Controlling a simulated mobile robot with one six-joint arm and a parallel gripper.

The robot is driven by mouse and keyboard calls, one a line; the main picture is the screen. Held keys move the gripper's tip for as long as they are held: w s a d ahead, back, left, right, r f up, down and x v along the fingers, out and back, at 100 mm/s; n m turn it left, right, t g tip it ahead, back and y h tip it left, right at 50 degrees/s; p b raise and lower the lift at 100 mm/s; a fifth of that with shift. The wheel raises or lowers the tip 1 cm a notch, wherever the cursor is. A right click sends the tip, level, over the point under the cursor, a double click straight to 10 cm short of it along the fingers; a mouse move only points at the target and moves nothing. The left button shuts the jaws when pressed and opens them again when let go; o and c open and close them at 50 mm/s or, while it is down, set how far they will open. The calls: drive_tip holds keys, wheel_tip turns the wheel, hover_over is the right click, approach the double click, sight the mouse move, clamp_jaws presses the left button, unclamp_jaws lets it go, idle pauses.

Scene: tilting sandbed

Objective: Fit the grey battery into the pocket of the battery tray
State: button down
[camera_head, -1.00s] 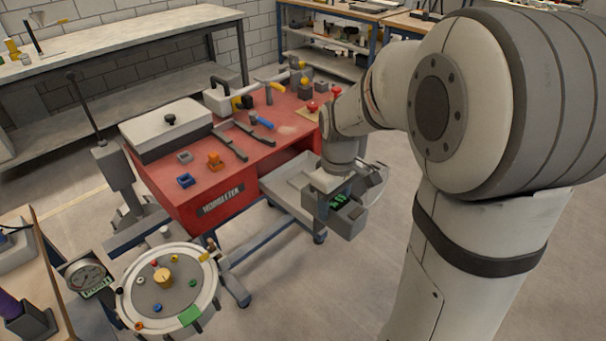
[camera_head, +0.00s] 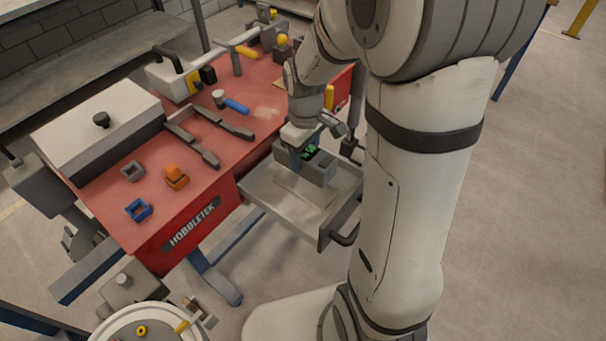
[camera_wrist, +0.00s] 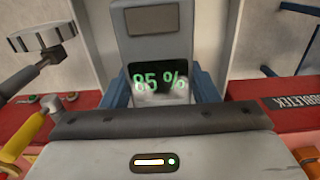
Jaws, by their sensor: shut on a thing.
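The grey battery (camera_head: 319,170) is a dark grey block with a green readout. In the wrist view the battery (camera_wrist: 153,48) shows "85 %" on a dark display. My gripper (camera_head: 303,160) has blue fingers, shut on the battery from both sides; the gripper (camera_wrist: 162,92) also shows in the wrist view. The battery is over the pulled-out grey tray (camera_head: 330,222) at the red cart's side, near its inner end. I cannot tell whether it touches the tray floor. A pale rectangular patch shows on the floor; I cannot make out the pocket clearly.
The red cart top (camera_head: 200,205) carries a white lidded box (camera_head: 98,125), a blue-handled hammer (camera_head: 232,103), dark bars (camera_head: 208,135) and small orange (camera_head: 175,176) and blue (camera_head: 138,210) blocks. The tray has a dark handle (camera_head: 346,236). A round dial table (camera_head: 140,330) stands at the lower left.

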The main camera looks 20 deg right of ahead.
drive_tip(key=shift+s+f+b, duration=0.1)
drive_tip(key=shift+f+b, duration=0.3)
drive_tip(key=shift+f, duration=3.55)
drive_tip(key=shift+f, duration=0.15)
drive_tip(key=c, duration=0.5)
unclamp_jaws()
